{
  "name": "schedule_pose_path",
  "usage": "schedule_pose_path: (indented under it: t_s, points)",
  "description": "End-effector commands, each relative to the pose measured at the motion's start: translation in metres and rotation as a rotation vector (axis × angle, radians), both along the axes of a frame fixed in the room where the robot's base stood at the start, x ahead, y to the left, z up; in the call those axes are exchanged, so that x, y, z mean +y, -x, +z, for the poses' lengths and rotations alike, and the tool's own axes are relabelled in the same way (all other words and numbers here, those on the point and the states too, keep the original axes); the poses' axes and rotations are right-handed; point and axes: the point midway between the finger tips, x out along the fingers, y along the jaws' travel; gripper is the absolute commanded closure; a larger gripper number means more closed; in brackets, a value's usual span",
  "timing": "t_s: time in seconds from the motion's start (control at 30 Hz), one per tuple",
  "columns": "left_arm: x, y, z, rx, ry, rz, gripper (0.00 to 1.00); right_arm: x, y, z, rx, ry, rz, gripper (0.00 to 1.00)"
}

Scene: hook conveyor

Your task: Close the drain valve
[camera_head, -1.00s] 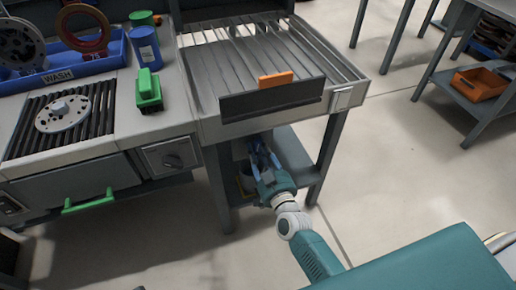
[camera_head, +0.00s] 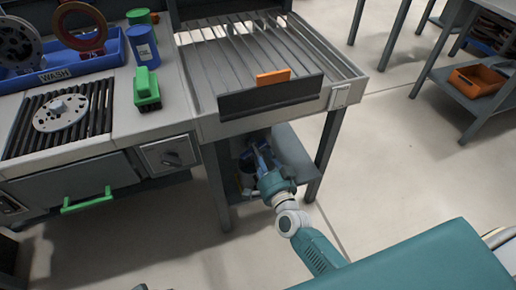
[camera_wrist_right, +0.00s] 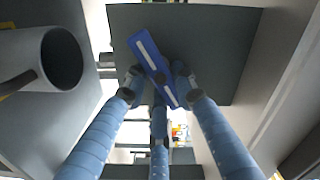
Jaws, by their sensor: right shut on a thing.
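The drain valve's blue lever (camera_wrist_right: 150,62), with a white stripe, lies slanted across the right wrist view below a dark panel. My right gripper (camera_wrist_right: 160,84) is shut on the lever, with its blue fingers on both sides of it. In the head view my right gripper (camera_head: 262,158) reaches under the front of the slatted table, where the fingers and lever are hard to tell apart. The valve body is hidden behind the fingers. My left gripper is not clearly seen; a small grey shape at the bottom edge cannot be identified.
A grey open-ended cylinder (camera_wrist_right: 62,58) is close at the left in the right wrist view. The slatted table (camera_head: 240,65) is above my right gripper, its front legs on either side. The wash counter (camera_head: 125,122) stands left.

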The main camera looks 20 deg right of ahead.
Motion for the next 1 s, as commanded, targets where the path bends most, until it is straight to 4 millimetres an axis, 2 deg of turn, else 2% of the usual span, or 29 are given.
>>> schedule_pose_path:
  t_s: [0.2, 0.5, 1.0]
  points:
    - [0.001, 0.000, 0.019, -0.008, 0.000, 0.004, 0.60, 0.000, 0.000, -0.005, 0.008, -0.197, 0.000, 1.00]
    - [0.002, -0.003, 0.042, -0.020, 0.000, 0.006, 0.60, 0.001, 0.000, -0.007, 0.015, -0.405, 0.000, 1.00]
    - [0.002, -0.003, 0.058, -0.028, 0.001, 0.007, 0.60, 0.002, 0.001, -0.008, 0.021, -0.527, -0.001, 1.00]
